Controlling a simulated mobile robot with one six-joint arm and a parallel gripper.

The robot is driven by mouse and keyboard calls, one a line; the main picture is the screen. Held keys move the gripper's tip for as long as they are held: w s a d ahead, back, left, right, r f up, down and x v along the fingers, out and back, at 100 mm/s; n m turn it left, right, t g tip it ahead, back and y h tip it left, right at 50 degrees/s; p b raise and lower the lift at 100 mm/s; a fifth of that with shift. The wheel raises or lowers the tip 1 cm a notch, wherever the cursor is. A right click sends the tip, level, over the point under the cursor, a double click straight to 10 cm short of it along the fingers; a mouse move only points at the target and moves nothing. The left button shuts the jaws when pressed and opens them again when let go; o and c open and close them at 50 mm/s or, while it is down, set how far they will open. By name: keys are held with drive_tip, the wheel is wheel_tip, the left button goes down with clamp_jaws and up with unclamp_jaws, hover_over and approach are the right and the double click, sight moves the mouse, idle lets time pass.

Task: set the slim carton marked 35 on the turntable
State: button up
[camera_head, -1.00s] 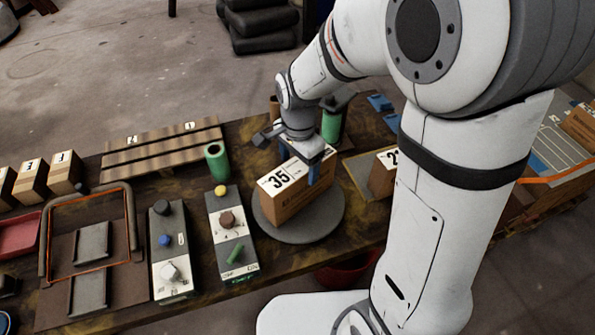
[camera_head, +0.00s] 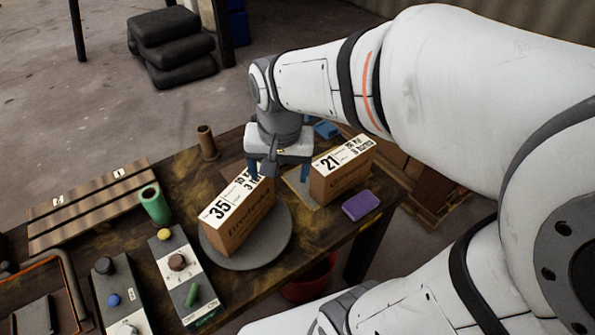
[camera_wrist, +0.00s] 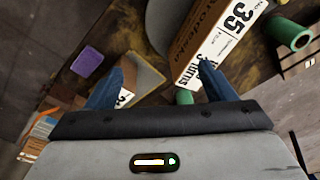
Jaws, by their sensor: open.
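The slim carton marked 35 (camera_head: 245,228) is brown with a white label on top. It stands upright on the round grey turntable (camera_head: 281,240). In the wrist view the carton (camera_wrist: 190,45) shows at upper right, with part of the turntable (camera_wrist: 159,25) beside it. My gripper (camera_head: 286,168) is open and empty, just behind and right of the carton, between it and the carton marked 21. In the wrist view its blue fingers (camera_wrist: 158,86) stand apart. The right one overlaps the carton's end in the picture; I cannot tell whether it touches.
The carton marked 21 (camera_head: 345,180) stands on a mat to the right. A purple block (camera_head: 358,205) lies near the table edge. A control box (camera_head: 180,275) and a green cylinder (camera_head: 154,206) are left of the turntable. A brown cylinder (camera_head: 207,143) stands behind.

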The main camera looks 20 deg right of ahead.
drive_tip(key=s+d+n+t, duration=0.1)
drive_tip(key=s+d+n, duration=0.2)
drive_tip(key=s+n, duration=0.1)
drive_tip(key=shift+s+d, duration=0.3)
drive_tip(key=shift+s, duration=0.35)
drive_tip(key=shift+f, duration=0.1)
